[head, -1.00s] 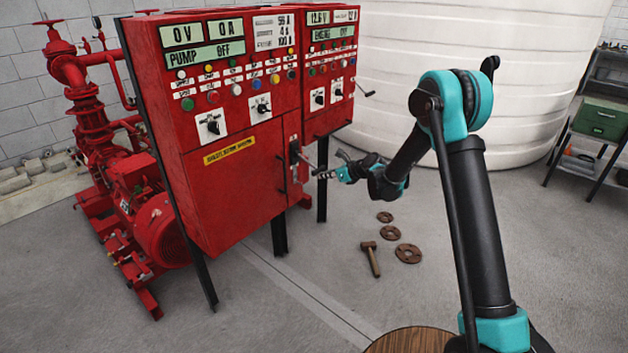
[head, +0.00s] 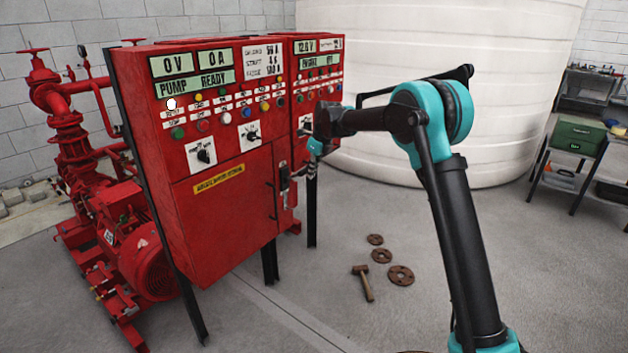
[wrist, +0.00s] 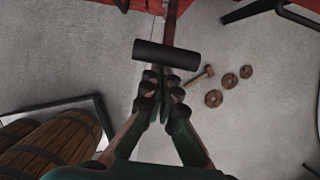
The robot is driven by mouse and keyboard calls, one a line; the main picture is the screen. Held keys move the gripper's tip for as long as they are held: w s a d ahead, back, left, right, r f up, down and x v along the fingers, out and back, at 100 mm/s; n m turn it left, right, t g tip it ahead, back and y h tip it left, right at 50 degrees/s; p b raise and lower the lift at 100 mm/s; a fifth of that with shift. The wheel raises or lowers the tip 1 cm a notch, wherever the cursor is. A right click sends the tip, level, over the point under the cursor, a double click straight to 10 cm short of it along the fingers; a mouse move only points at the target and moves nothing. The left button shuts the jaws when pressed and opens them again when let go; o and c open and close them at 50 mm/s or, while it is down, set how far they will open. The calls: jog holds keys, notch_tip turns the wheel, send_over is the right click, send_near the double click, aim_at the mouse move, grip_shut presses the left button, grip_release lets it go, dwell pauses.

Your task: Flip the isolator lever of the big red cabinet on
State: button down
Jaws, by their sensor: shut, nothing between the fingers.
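The big red cabinet (head: 225,225) stands left of centre in the head view. Its display (head: 195,84) reads PUMP READY and a white lamp (head: 171,104) below it is lit. The isolator lever (head: 284,178) is at the cabinet's right front edge, small and partly unclear there. In the wrist view its black handle (wrist: 166,50) lies crosswise just beyond my fingertips. My gripper (head: 308,170) is beside the lever, pointing downward. In the wrist view my gripper (wrist: 164,82) has its fingers together and empty; whether they touch the handle cannot be told.
A narrower red cabinet (head: 318,85) adjoins on the right. A red pump (head: 145,255) stands left. A hammer (head: 364,282) and rusty flanges (head: 401,275) lie on the floor. Barrels (wrist: 50,145) show in the wrist view. Floor to the right is open.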

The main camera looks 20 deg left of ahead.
jog(key=shift+w+a+r, duration=0.15)
jog(key=shift+a+r, duration=0.15)
jog(key=shift+r, duration=0.2)
jog(key=shift+a+r, duration=0.1)
jog(key=shift+a, duration=0.05)
